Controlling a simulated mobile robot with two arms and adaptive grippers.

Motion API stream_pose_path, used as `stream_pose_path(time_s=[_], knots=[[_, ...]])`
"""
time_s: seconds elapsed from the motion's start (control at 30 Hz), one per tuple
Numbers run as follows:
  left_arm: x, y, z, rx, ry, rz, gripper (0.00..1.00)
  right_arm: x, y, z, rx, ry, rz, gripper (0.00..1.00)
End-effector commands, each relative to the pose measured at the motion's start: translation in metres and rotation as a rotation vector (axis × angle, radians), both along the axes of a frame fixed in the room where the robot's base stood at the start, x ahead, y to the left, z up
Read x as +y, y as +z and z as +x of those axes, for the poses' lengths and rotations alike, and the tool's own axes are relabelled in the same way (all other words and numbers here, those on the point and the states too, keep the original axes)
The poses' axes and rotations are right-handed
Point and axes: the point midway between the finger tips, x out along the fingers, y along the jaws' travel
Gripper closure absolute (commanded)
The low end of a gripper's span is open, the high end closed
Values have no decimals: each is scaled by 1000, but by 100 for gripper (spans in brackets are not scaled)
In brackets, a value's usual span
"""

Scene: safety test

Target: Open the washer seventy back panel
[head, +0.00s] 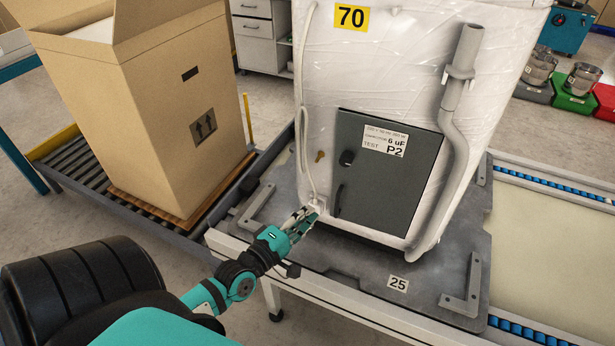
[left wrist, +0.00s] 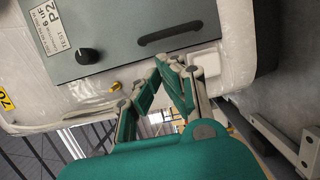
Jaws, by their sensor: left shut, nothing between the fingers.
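The washer (head: 400,60) is wrapped in white plastic and bears a yellow 70 label (head: 351,17). Its dark grey back panel (head: 405,180) appears closed, with a black knob (head: 347,158), a dark handle (head: 339,200) and a P2 label (head: 385,141). In the left wrist view the knob (left wrist: 87,56) and handle (left wrist: 170,34) show on the panel (left wrist: 125,22). My left gripper (head: 312,213) is shut and empty, low at the washer's left corner, left of and below the handle. Its fingertips (left wrist: 168,62) overlap the panel's edge in the wrist view; contact is unclear. My right gripper is out of view.
A grey pipe (head: 457,130) runs down right of the panel. A white hose (head: 301,100) hangs on the left, ending near a white box (left wrist: 204,63). The washer stands on a grey pallet (head: 345,262) marked 25. A large cardboard box (head: 150,110) stands left on rollers.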

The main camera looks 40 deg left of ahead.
Motion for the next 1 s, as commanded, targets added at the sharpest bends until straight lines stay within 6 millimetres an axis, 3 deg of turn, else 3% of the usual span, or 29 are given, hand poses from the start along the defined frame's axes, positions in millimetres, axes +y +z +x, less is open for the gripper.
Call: stream_pose_path(time_s=[0.2,0.4,1.0], knots=[[-1,2,43,-3,1,1,100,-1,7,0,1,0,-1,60],[-2,0,69,0,0,3,100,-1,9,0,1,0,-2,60],[-3,0,76,2,7,2,100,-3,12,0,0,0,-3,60]])
